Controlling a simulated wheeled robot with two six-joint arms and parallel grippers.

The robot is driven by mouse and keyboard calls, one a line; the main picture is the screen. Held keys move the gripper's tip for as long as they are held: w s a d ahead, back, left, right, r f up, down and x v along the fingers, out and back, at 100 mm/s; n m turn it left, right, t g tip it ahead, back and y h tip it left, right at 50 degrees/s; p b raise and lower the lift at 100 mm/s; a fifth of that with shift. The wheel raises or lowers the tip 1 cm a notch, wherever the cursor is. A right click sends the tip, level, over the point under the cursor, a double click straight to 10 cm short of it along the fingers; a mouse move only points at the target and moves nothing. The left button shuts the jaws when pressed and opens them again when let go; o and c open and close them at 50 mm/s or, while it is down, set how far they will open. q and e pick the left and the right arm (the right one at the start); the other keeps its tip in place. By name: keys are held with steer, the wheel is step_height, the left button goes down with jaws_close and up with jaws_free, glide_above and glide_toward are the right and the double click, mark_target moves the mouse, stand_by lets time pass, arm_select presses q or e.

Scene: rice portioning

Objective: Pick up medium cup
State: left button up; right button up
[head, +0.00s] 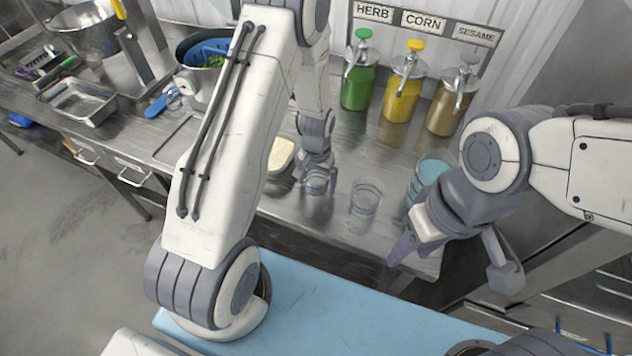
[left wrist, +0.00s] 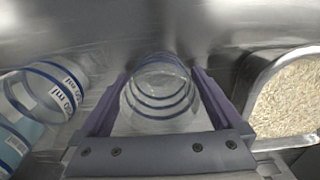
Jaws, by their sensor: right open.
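A clear cup (head: 316,183) with blue bands stands or hangs just at the bench top, below my left gripper (head: 318,172). In the left wrist view this banded cup (left wrist: 160,95) sits between the purple fingers of my left gripper (left wrist: 160,85), with no clear gap at either side. A somewhat larger clear cup (head: 366,197) stands to its right. A still larger bluish cup (head: 432,172) stands further right, partly behind my right arm. Their labels show partly at the left of the left wrist view. My right gripper (head: 442,264) is open and empty near the bench's right front.
A tray of rice (head: 281,155) lies close left of the held cup; it also shows in the left wrist view (left wrist: 292,95). Green, yellow and brown dispensers (head: 403,95) stand at the back.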

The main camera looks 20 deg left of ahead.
arm_select(q)
steer(key=c, duration=1.1)
steer(key=shift+c, duration=0.2)
steer(key=shift+r, duration=0.1)
